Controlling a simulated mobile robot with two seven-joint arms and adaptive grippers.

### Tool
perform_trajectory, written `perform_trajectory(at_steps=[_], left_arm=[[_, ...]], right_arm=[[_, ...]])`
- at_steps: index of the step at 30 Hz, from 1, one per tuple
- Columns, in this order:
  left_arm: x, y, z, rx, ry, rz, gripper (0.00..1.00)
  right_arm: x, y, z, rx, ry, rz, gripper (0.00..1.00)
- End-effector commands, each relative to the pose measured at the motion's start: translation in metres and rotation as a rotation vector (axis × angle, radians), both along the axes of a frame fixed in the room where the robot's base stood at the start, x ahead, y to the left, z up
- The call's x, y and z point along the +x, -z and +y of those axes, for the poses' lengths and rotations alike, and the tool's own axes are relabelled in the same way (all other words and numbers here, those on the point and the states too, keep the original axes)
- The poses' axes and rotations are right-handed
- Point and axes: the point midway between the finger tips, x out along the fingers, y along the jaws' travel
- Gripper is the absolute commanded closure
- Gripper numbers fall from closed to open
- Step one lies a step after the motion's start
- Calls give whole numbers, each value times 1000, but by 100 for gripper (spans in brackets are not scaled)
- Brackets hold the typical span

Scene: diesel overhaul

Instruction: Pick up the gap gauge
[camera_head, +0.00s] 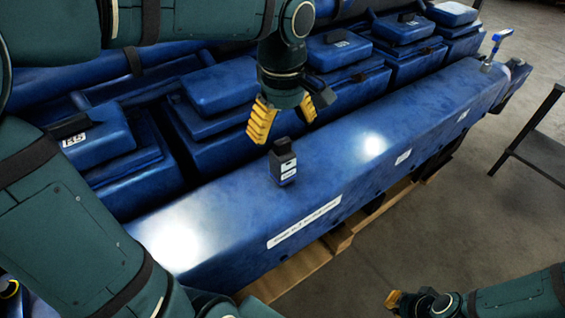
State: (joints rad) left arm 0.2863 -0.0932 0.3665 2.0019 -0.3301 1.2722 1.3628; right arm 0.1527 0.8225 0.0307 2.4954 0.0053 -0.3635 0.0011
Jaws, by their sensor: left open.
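A small black block with white labels (284,163), which looks like the gap gauge, stands upright on top of the long blue beam (350,160). My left gripper (284,114) points down with its yellow fingers spread, open and empty. In the picture it is just above the block and apart from it. My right gripper (392,300) is at the bottom edge, away from the block. Only a yellow fingertip shows clearly, so its opening cannot be told.
Blue engine covers with black tagged blocks, one marked B5 (73,128), line up behind the beam. A blue-handled fitting (498,42) stands at the beam's far end. Wooden pallet boards (300,270) lie below. A dark metal stand (540,150) is at right, with bare floor around it.

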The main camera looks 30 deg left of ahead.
Motion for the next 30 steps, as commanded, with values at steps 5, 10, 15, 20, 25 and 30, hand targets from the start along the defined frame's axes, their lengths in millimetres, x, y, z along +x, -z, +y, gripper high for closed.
perform_trajectory(at_steps=[5,10,15,20,25,30], left_arm=[[-1,13,0,0,0,1,20],[-3,30,-1,1,2,2,20],[-4,54,-2,-1,0,1,20],[-4,64,-2,1,1,-1,20],[-4,64,-2,1,1,-1,20],[-4,64,-2,1,1,-1,62]], right_arm=[[0,1,0,0,0,0,100],[0,2,0,-1,0,0,100],[0,3,0,-1,0,0,100],[0,4,0,-1,0,0,100],[0,4,0,-1,0,0,100],[0,4,0,-1,0,0,100]])
